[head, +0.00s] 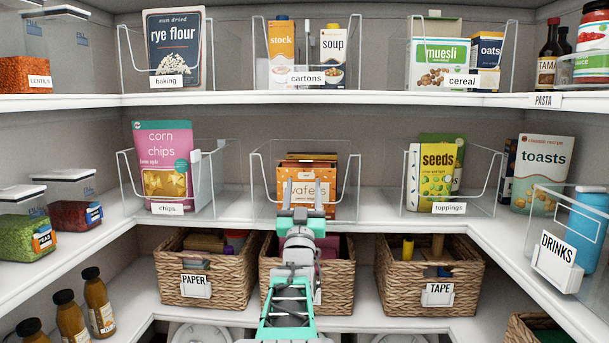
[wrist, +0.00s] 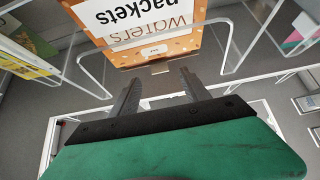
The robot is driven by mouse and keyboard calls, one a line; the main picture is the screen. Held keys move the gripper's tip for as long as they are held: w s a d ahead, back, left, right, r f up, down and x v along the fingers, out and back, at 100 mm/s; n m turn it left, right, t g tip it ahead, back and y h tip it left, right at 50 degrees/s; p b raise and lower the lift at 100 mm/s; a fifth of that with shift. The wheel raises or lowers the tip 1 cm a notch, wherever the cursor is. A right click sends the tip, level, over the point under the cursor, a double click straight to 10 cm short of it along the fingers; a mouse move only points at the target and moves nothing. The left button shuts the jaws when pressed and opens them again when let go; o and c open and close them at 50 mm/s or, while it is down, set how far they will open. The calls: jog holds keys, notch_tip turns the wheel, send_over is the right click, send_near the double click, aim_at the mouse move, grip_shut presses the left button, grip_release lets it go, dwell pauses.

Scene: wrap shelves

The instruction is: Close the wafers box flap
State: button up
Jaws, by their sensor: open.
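The orange wafers box (head: 312,172) stands in the middle clear bin (head: 258,185) on the middle shelf, partly hidden by my gripper. Something darker orange shows at its top, but I cannot make out the flap's position. My gripper (head: 304,192) is in front of the bin, level with the box's lower front. In the wrist view, the box (wrist: 185,48) shows upside down behind the bin's clear wall. My gripper's two fingers (wrist: 160,90) are apart with nothing between them, pointing towards the bin.
Clear bins with a corn chips bag (head: 164,165) and a seeds pack (head: 437,170) stand left and right. Above is the upper shelf (head: 300,102) with a cartons bin. Wicker baskets (head: 205,285) stand below. Bare shelf lies between the bins.

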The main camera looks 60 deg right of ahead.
jog(key=shift+a, duration=0.1)
jog(key=shift+c, duration=0.2)
jog(key=r+p, duration=0.5)
jog(key=r, duration=0.1)
jog(key=a+r+p, duration=0.1)
jog(key=r+p, duration=0.4)
jog(key=r, duration=0.1)
jog(key=r+p, duration=0.6)
jog(key=shift+s+a+r, duration=0.1)
jog(key=shift+a+r, duration=0.1)
jog(key=shift+a, duration=0.05)
jog(key=c, duration=0.7)
jog(key=r+p, duration=0.2)
jog(key=p, duration=0.1)
jog(key=a+r+p, duration=0.1)
jog(key=r+p, duration=0.1)
jog(key=p, duration=0.1)
jog(key=r+p, duration=0.2)
jog(key=shift+s+a+r+p, duration=0.2)
jog(key=shift+s+r+p, duration=0.05)
jog(key=shift+r+p, duration=0.15)
grip_shut()
jog(key=g+y+p, duration=0.3)
jog(key=y+p, duration=0.2)
send_over(307, 164)
jog(key=r+v, duration=0.1)
jog(key=v, duration=0.3)
notch_tip(307, 164, down, 15)
jog(key=shift+a+f, duration=0.1)
jog(key=shift+f, duration=1.55)
